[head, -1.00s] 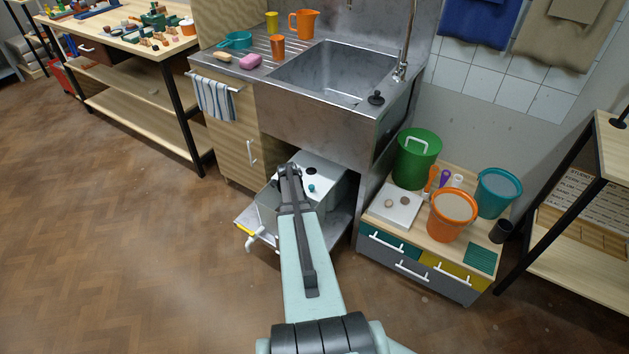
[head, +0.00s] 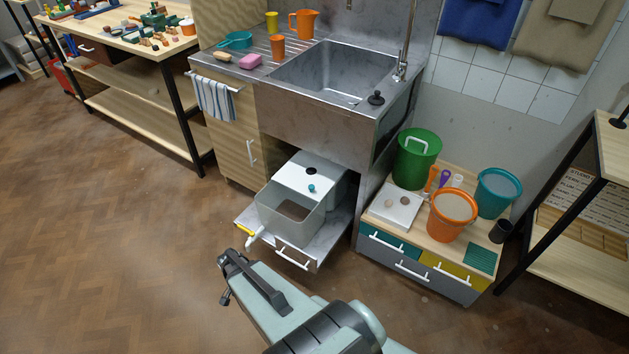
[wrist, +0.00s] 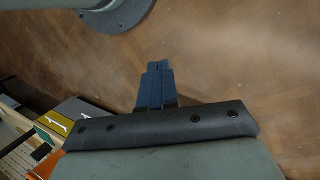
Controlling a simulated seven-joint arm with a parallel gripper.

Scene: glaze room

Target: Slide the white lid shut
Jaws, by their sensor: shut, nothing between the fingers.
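The white lid (head: 318,172) lies on a translucent grey bin (head: 277,222) on a pulled-out shelf under the sink. The lid has a black knob and a smaller teal knob. It covers the back part of the bin. The front part is uncovered and shows a brown inside. My gripper (head: 229,264) is in front of and below the bin, to its left, clear of it. In the wrist view its two blue fingers (wrist: 155,75) are pressed together with nothing between them, over bare floor. The lid is out of the wrist view.
The pull-out shelf (head: 327,240) has a white front handle and a yellow mark at its left. A drawer cabinet (head: 430,281) with buckets stands at right. A wooden cupboard door (head: 232,150) is behind left. The wooden floor at left is clear.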

